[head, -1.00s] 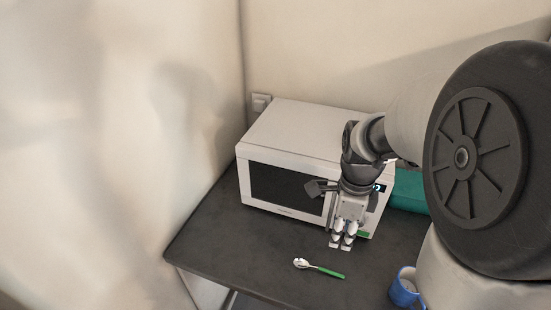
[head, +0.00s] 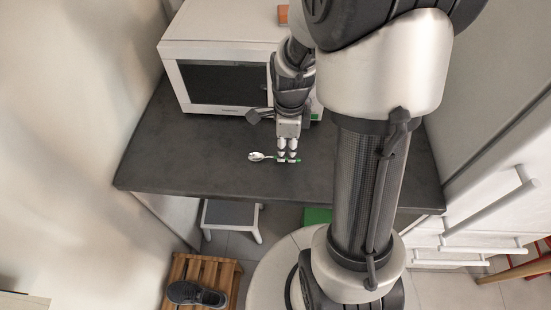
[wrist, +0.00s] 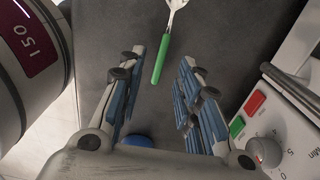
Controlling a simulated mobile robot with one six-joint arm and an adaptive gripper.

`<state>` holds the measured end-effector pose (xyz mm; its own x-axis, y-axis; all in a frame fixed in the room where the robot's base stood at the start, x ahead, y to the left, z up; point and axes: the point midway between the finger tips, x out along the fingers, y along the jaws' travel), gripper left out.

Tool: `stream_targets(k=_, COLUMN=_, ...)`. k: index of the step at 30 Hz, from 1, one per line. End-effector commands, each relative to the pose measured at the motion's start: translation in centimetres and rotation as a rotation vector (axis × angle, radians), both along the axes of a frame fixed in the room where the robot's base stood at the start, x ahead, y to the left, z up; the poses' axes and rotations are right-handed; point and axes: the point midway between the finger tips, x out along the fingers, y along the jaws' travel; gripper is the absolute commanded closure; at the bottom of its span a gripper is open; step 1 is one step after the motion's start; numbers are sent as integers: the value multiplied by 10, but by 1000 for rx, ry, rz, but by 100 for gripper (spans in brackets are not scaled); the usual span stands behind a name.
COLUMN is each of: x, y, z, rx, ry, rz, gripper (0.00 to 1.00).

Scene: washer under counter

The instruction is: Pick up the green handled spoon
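The spoon (head: 257,156) lies on the dark counter with its metal bowl to the left and its green handle to the right, partly hidden by my gripper (head: 288,158) in the head view. In the wrist view the green handle (wrist: 161,60) points down the picture, its end between my spread fingers. My gripper (wrist: 163,65) is open and empty, pointing down over the handle. I cannot tell the exact height of the fingertips above the counter.
A white microwave (head: 220,38) stands behind my gripper; its panel (wrist: 275,125) is close on the right in the wrist view. A blue object (wrist: 137,140) shows below the fingers. A stool (head: 232,216) and a wooden crate (head: 224,268) with a shoe are on the floor.

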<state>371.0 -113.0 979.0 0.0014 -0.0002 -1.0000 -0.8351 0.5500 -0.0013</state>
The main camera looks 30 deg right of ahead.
Motion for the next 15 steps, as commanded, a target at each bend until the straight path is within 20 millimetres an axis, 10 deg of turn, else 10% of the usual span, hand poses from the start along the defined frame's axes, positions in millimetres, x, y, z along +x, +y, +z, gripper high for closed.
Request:
stream_targets(k=6, x=1, y=2, z=-35, rx=1, ry=3, rz=1, gripper=68)
stream_targets(k=15, x=2, y=2, z=-36, rx=0, ry=0, rz=0, gripper=72)
